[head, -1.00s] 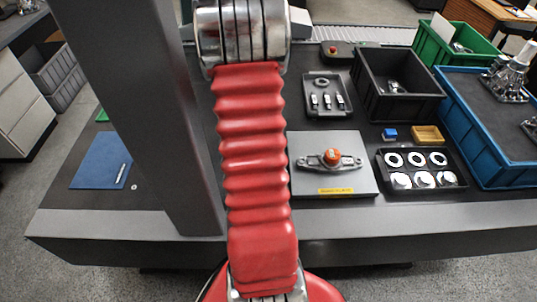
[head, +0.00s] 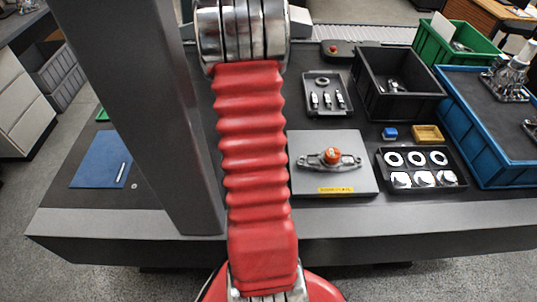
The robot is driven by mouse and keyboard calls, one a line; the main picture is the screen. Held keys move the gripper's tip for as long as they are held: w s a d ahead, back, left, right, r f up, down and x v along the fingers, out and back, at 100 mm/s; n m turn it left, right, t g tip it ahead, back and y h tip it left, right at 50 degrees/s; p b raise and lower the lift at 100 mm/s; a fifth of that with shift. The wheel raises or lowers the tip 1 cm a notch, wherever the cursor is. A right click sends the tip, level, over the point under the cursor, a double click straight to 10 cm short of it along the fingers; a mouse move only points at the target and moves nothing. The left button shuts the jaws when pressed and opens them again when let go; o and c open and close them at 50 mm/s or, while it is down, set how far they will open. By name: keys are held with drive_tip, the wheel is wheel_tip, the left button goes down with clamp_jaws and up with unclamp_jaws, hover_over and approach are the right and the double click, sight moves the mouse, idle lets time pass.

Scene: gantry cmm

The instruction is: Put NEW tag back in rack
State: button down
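My gripper is out of the picture; only my red and silver arm shows, crossing the middle of the view. I cannot pick out a thing that clearly reads as the NEW tag, and no rack is plain to see. A small dark tray (head: 345,106) at the back holds a ring (head: 322,82) and three small upright-looking black-and-white pieces (head: 327,100), too small to read. A yellow label (head: 335,190) is on the front of a grey plate (head: 307,185), its writing not legible. My arm hides part of the table.
A cast part with an orange knob (head: 331,155) sits on the plate. A black tray (head: 425,168) holds rings and silver discs. Black (head: 400,107), green (head: 430,45) and blue (head: 480,150) bins stand right. A dark column (head: 160,130) rises left, near a blue sheet (head: 98,162).

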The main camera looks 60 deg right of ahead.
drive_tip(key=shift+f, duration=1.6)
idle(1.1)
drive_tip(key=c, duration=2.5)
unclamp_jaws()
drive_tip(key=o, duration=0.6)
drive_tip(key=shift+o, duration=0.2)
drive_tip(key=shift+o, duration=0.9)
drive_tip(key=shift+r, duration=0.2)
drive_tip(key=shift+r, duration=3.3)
